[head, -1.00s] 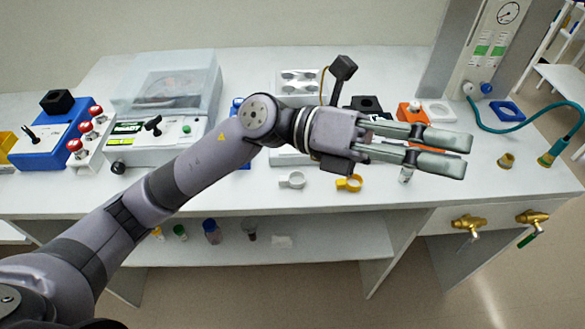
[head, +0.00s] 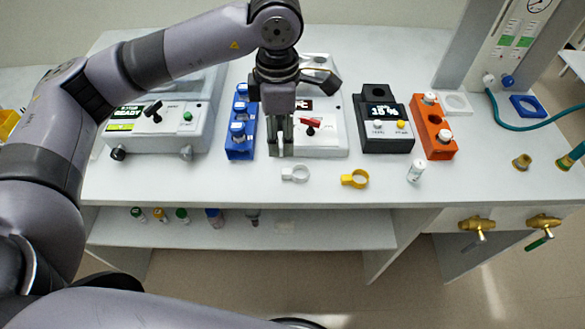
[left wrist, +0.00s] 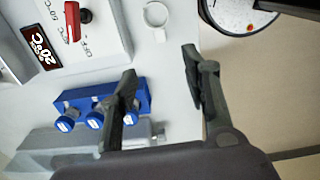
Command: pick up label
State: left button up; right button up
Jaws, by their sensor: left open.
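Two small ring-shaped pieces with flat tabs lie on the bench near its front edge: a white one (head: 295,174) and a yellow one (head: 354,179). Which of them is the label I cannot tell. The white one also shows at the top of the left wrist view (left wrist: 156,18). My left gripper (head: 280,150) points down, open and empty, just behind and left of the white ring in the head view. In the left wrist view its spread fingers (left wrist: 160,64) have the white ring beyond them, apart from both. The yellow ring is outside that view. My right gripper is not in view.
A blue rack (head: 239,146) with capped vials stands close left of the gripper. A white device with a red lever (head: 330,138) is behind it. A black device (head: 386,141), an orange rack (head: 434,136) and a white vial (head: 415,171) are to the right. The front strip is mostly clear.

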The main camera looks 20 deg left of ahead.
pick_arm(q)
jog(key=p, duration=0.1)
send_over(283, 171)
notch_tip(283, 171, down, 6)
jog(key=shift+f, duration=0.1)
notch_tip(283, 171, down, 4)
jog(key=shift+f+p, duration=0.1)
jog(key=shift+p, duration=1)
jog(key=shift+f, duration=0.5)
jog(key=shift+c, duration=0.6)
jog(key=c, duration=0.8)
